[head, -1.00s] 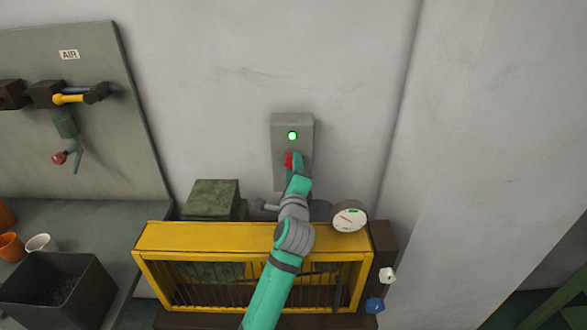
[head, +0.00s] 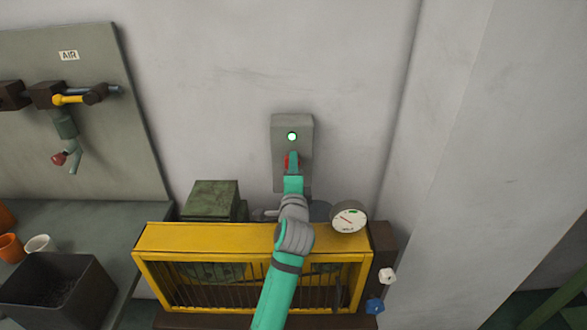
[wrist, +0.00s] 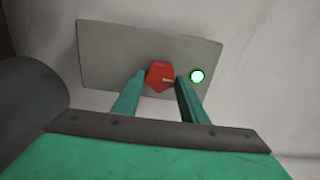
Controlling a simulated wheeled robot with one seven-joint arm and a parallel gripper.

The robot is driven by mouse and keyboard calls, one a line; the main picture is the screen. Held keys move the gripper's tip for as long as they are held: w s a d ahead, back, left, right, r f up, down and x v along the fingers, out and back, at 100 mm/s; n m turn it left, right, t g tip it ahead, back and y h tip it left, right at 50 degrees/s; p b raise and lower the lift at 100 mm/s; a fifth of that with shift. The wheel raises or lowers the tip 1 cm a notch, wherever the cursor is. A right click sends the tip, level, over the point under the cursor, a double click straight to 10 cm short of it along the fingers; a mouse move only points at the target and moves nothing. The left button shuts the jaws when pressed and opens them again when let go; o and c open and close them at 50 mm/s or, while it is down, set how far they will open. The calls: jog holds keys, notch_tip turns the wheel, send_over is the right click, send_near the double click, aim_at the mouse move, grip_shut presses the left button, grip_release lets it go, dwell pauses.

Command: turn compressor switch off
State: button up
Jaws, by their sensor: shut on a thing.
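The compressor switch is a red knob (wrist: 160,77) on a grey wall plate (head: 301,124); in the head view only part of the red knob (head: 287,161) shows beside my gripper. A round lamp (head: 292,136) above the knob is lit green-white, and the lamp also shows in the wrist view (wrist: 197,76). My gripper (wrist: 159,85) has one finger on each side of the red knob and is shut on it. A small pale mark on the knob points toward the lamp side in the wrist view.
A yellow-framed compressor guard (head: 200,238) stands below the plate, under my arm. A round gauge (head: 348,217) is at its upper right. At left are a grey panel labelled AIR (head: 69,55) and a dark bin (head: 62,285). The wall above the plate is bare.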

jog(key=shift+a+f, duration=0.1)
jog(key=o, duration=1)
jog(key=shift+o, duration=0.2)
jog(key=shift+s, duration=0.1)
jog(key=s, duration=1)
jog(key=shift+s, duration=0.35)
